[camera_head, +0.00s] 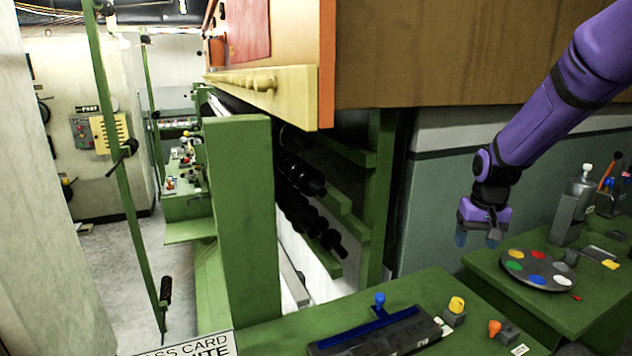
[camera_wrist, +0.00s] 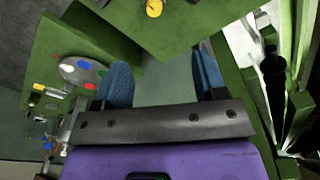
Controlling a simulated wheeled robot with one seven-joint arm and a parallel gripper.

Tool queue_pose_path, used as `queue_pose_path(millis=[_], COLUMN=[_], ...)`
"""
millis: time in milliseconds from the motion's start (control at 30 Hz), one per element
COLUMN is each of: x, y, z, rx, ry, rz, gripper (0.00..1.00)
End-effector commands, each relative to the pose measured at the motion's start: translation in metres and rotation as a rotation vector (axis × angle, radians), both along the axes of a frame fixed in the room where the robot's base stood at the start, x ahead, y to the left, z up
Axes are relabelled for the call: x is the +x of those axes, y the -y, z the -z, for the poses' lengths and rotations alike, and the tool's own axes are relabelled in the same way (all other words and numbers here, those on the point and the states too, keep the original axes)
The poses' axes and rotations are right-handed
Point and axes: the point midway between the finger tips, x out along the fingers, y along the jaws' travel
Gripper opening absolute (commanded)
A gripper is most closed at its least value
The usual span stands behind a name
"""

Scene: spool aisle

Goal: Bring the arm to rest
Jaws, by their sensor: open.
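My purple arm comes in from the upper right of the head view. My gripper (camera_head: 477,238) points down and is empty, its two blue-grey fingers apart. It hangs in the air left of a round grey palette (camera_head: 538,268). In the wrist view my gripper (camera_wrist: 165,85) shows its two ribbed blue fingers spread wide. Nothing is between them but the grey-green surface beyond.
The palette with coloured spots lies on a green table (camera_head: 580,312) at right. A nearer green bench (camera_head: 440,290) holds a blue-handled bar (camera_head: 372,330), a yellow knob (camera_head: 456,305) and an orange knob (camera_head: 495,327). A wooden cabinet (camera_head: 450,50) overhangs behind. An aisle floor (camera_head: 120,255) is clear at left.

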Motion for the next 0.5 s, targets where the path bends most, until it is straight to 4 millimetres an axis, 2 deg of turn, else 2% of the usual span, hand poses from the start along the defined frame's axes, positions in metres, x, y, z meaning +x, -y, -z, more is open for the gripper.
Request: queue_pose_path(millis=[33,200,500], x=[-0.011,-0.048,-0.125], y=[-0.004,-0.017,-0.037], z=[-0.019,-0.065,-0.127], rx=[-0.003,-0.010,-0.019], ry=[0.022,0.072,0.162], rz=[-0.007,-0.029,-0.067], gripper=[0.65,0.65,0.65])
